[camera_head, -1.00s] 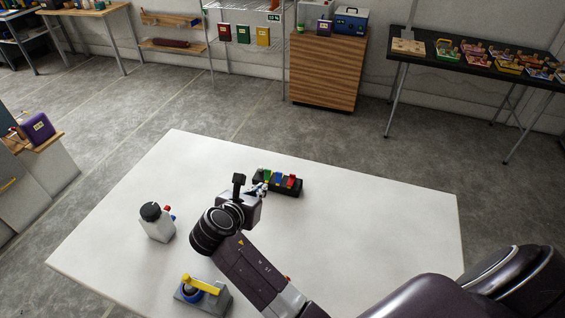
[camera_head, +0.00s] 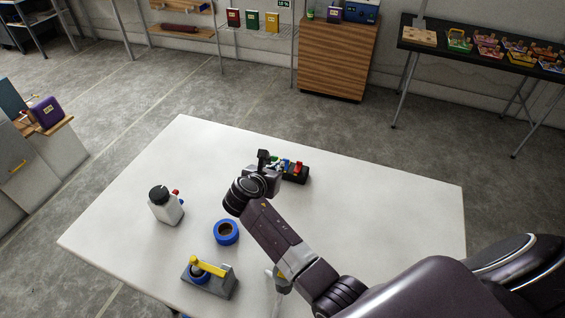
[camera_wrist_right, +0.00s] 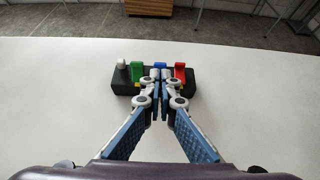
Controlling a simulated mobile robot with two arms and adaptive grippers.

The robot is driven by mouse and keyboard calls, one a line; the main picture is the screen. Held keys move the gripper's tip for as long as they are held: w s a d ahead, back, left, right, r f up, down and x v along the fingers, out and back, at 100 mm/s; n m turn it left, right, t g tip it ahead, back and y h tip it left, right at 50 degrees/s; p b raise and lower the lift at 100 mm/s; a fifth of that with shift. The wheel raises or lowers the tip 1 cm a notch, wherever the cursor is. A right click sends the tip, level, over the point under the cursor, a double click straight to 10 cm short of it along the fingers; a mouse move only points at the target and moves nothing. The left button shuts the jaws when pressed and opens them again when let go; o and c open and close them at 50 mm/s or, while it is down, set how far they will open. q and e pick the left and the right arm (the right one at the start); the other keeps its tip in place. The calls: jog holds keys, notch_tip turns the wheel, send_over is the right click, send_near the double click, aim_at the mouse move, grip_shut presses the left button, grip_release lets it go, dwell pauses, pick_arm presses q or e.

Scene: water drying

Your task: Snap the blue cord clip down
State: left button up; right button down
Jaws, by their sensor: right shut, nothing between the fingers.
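The blue cord clip (camera_wrist_right: 159,66) is on a black block (camera_wrist_right: 205,79), between a green clip (camera_wrist_right: 137,71) and a red clip (camera_wrist_right: 180,71) in the right wrist view. My right gripper (camera_wrist_right: 160,76) is shut and empty, its fingertips just in front of the blue clip and hiding its lower part. I cannot tell whether they touch it. In the head view the block (camera_head: 295,177) and the blue clip (camera_head: 285,163) are partly hidden behind my right gripper's wrist. My left gripper is not in view.
A pale object (camera_head: 279,281) lies partly behind my arm. The table's right side is clear.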

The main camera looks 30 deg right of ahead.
aim_at(285, 160)
jog(key=shift+x, duration=2.15)
